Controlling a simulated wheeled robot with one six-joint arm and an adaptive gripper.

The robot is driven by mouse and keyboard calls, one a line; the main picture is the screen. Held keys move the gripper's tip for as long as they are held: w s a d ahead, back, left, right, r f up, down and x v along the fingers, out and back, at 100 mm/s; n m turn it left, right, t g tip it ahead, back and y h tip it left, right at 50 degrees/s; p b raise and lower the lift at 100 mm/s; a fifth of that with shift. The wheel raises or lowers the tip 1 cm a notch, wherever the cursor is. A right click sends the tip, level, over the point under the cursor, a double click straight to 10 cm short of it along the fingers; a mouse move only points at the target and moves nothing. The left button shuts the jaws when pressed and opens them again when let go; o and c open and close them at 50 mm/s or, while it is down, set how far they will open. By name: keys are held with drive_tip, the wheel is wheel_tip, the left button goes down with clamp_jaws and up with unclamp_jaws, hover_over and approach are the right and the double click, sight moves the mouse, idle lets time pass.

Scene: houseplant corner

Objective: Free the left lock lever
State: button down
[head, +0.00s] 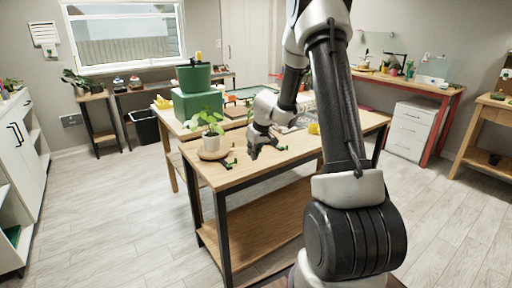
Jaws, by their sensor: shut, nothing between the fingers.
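A small green and dark piece (228,164), which may be the left lock lever, sits at the wooden table's front left edge; it is too small to tell its position. A second small green piece (283,148) lies farther right. A leafy plant in a white pot (212,143) stands upright on a round wooden saucer (201,156), just behind and left of the first green piece. My gripper (253,156) is shut and empty. It points down low over the table, to the right of the first green piece and apart from it in the picture.
The wooden table (262,170) has bare top around my gripper. A yellow item (313,128) lies to the right. The floor (110,215) at left is clear.

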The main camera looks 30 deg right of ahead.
drive_tip(key=shift+d+v, duration=0.15)
drive_tip(key=shift+v, duration=0.7)
drive_tip(key=shift+d+v, duration=0.1)
drive_tip(key=shift+v, duration=0.75)
drive_tip(key=shift+w, duration=0.1)
